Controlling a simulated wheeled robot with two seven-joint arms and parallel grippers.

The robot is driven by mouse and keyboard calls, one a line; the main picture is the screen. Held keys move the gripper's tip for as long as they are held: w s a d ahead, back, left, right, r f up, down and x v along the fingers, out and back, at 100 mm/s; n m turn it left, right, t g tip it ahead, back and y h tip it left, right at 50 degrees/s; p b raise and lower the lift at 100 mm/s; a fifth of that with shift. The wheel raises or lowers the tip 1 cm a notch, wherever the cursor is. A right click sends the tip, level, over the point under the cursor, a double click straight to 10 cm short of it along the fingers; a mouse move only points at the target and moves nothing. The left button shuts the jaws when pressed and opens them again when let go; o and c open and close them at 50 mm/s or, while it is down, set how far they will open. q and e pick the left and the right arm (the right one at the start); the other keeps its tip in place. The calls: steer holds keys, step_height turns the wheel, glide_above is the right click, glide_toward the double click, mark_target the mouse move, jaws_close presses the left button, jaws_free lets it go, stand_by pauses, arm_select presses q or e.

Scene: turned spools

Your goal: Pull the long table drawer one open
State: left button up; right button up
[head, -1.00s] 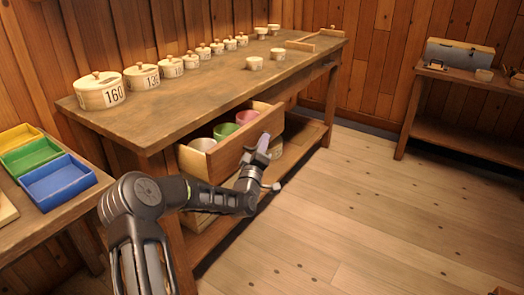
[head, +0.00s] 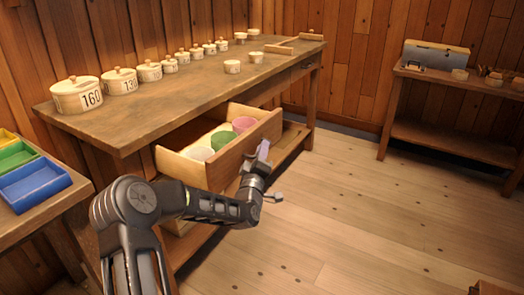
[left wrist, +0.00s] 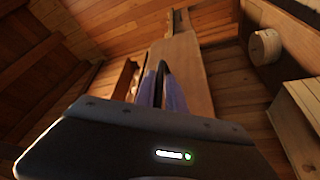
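The long table drawer (head: 225,162) sticks out from under the long worktable (head: 150,118), open far enough to show its inside. A white cup (head: 200,154), a green cup (head: 223,141) and a pink cup (head: 243,124) stand in it. My left gripper (head: 264,149) is at the outer side of the drawer front. In the left wrist view its fingers (left wrist: 163,78) are close together against a wooden board. They appear closed on the drawer's handle, which the fingers hide. My right gripper is in neither view.
Several lidded, numbered pots (head: 120,81) and small cups stand on the worktable. A side table with coloured trays (head: 35,186) is at the left. A shelf table with a grey box (head: 435,56) is at the back right. The plank floor (head: 360,210) before the drawer is clear.

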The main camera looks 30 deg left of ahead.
arm_select(q)
steer(key=shift+o, duration=0.3)
steer(key=v, duration=0.7)
steer(key=shift+s+p, duration=0.35)
steer(key=shift+d+f, duration=0.15)
